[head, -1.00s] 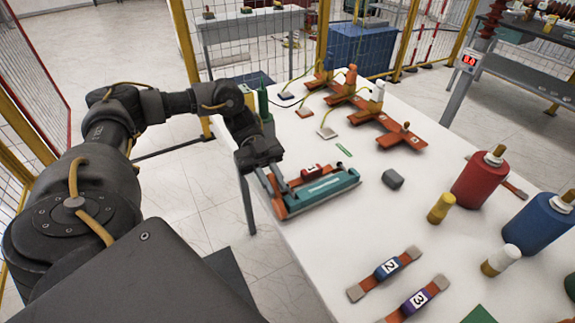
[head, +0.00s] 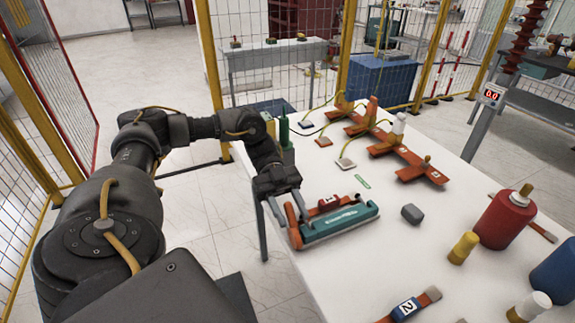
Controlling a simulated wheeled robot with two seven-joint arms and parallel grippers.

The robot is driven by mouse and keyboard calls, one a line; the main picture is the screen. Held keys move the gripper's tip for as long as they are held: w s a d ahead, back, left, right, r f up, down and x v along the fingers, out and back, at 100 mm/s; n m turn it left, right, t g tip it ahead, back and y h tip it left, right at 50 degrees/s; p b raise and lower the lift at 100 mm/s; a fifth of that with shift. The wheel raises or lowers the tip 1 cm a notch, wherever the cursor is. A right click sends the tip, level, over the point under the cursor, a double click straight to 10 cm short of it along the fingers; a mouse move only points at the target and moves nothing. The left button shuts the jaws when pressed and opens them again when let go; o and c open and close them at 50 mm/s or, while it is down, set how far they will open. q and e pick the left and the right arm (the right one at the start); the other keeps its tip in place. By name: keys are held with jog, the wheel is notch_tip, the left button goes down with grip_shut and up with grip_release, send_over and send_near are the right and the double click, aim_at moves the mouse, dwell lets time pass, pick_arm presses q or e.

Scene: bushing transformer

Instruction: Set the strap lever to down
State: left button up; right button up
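A teal strap fixture (head: 345,221) with orange parts lies near the left edge of the white table. A red strap block with a white label (head: 328,203) sits along its back side. An orange upright piece (head: 292,221), which may be the strap lever, stands at the fixture's left end. My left gripper (head: 284,203) points down at this end, close above and behind the orange piece. Its fingers are small and dark, so I cannot tell whether they touch or grip it. My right gripper is out of view.
On the white table (head: 385,255) are a grey block (head: 412,213), a red cylinder (head: 505,222), a yellow-capped piece (head: 463,247) and a strap marked 2 (head: 406,308). Orange stands with cables (head: 408,155) line the back. Yellow-framed fencing surrounds the area.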

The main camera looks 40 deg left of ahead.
pick_arm(q)
jog(key=a+b, duration=0.1)
jog(key=b, duration=0.1)
jog(key=w+a+b, duration=0.1)
jog(key=shift+a+f+b, duration=0.1)
jog(key=shift+b, duration=0.25)
jog(key=shift+w+a+r, duration=0.25)
jog(key=shift+a+r, duration=0.15)
jog(key=shift+a, duration=0.2)
jog(key=shift+w+a+r, duration=0.25)
jog(key=shift+a+r, duration=0.1)
jog(key=shift+a, duration=0.2)
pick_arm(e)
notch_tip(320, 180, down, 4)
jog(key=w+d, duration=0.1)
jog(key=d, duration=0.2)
pick_arm(q)
jog(key=p+v, duration=0.2)
jog(key=p, duration=0.2)
jog(key=shift+a+r, duration=0.1)
jog(key=shift+a, duration=0.05)
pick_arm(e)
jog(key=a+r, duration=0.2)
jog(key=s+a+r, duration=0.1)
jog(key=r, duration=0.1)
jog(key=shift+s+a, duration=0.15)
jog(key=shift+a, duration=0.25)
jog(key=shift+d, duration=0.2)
